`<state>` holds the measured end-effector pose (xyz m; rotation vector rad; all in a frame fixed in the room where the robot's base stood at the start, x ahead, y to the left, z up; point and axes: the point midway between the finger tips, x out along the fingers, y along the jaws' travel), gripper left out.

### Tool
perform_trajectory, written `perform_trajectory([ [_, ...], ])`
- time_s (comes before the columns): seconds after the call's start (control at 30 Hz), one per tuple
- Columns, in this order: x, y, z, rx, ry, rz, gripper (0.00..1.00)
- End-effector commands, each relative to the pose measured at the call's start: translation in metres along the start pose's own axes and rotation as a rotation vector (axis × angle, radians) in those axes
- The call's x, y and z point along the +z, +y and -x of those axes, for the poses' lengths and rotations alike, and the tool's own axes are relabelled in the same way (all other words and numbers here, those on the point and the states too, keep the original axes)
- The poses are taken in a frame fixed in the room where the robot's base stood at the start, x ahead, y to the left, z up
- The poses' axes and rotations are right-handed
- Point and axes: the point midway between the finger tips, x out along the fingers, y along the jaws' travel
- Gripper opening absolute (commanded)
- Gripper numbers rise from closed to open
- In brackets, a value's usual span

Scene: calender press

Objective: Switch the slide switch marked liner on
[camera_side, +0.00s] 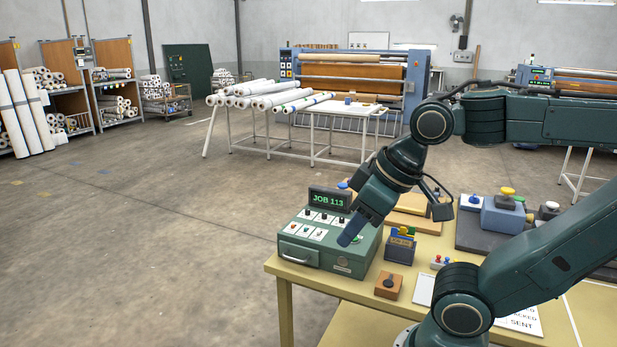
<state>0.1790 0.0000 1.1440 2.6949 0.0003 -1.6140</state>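A green control box (327,262) stands at the left end of the yellow table, with a display (329,199) reading "JOB 113" at its back. Its sloped top carries two rows of small white switch plates (305,230), some with red or dark parts. The plates' lettering is too small to read, so I cannot tell which one is marked liner or how it is set. My gripper (348,238) points down over the right part of the box top and hides some of it. I cannot tell whether it touches the box, or whether its fingers are apart.
A dark holder with coloured cards (400,246) and a brown block with a black knob (389,284) stand right of the box. A grey tray (473,232) with blue and yellow knobbed parts lies farther back right. White papers (522,323) lie at the front right.

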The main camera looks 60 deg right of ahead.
Motion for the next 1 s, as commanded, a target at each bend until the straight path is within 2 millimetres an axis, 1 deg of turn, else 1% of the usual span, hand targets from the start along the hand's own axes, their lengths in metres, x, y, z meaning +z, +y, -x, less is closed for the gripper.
perform_trajectory([
  [0.03,0.0,0.0,0.0,0.001,0.0,0.001,0.15],
  [0.1,-0.001,0.001,0.0,0.002,-0.002,0.007,0.01],
  [0.13,-0.002,0.001,-0.001,0.003,-0.003,0.011,0.0],
  [0.27,-0.007,0.004,-0.003,0.013,-0.012,0.043,0.0],
  [0.47,-0.021,0.014,-0.009,0.038,-0.04,0.15,0.0],
  [0.77,-0.051,0.038,-0.029,0.083,-0.117,0.392,0.0],
  [1.0,-0.072,0.059,-0.048,0.105,-0.193,0.593,0.0],
])
